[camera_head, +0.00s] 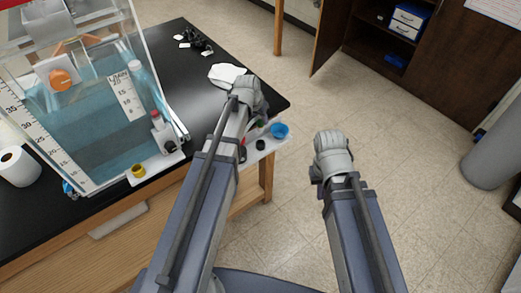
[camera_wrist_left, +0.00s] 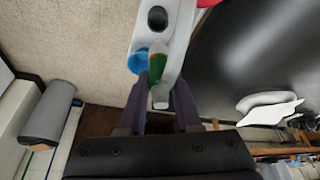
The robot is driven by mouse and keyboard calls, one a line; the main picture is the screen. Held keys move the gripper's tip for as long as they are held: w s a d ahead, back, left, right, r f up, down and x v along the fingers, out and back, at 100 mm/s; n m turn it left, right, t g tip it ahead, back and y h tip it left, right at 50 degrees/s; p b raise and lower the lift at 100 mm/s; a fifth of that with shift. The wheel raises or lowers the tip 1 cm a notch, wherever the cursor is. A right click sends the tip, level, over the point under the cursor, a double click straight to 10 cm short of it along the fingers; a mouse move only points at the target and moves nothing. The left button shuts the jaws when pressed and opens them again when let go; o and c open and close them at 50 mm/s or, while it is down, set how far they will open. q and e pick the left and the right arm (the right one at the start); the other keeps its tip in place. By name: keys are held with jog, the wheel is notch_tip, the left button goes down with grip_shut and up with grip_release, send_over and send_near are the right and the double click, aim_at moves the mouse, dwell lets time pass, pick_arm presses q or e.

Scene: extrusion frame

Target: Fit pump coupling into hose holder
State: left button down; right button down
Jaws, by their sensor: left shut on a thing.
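A white holder plate (camera_head: 250,153) sticks out at the right edge of the black table. It carries a blue cup-like ring (camera_head: 280,131) and a black round opening or part (camera_head: 260,145). The left wrist view shows the plate (camera_wrist_left: 143,38), black round (camera_wrist_left: 157,18) and blue ring (camera_wrist_left: 137,62). My left gripper (camera_wrist_left: 160,92) is shut on a green and pale grey piece (camera_wrist_left: 158,68), likely the coupling, over the plate's near end beside the blue ring. I cannot tell whether it is seated. My right gripper (camera_head: 331,165) hangs over the floor; its fingers are hidden.
A tank of bluish water (camera_head: 100,125) stands on the table (camera_head: 210,115). A second white plate (camera_head: 155,172) beside it has a yellow ring (camera_head: 138,170). A crumpled white item (camera_head: 226,74) and dark clutter (camera_head: 197,40) lie behind. Open floor lies to the right.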

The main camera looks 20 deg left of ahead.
pick_arm(q)
jog(key=shift+w+f+b, duration=0.15)
jog(key=shift+f+b, duration=4.95)
jog(key=shift+f, duration=0.05)
jog(key=shift+r, duration=0.1)
jog(key=c, duration=1.1)
grip_release()
jog(key=shift+f, duration=0.2)
jog(key=o, duration=0.5)
jog(key=shift+r, duration=0.15)
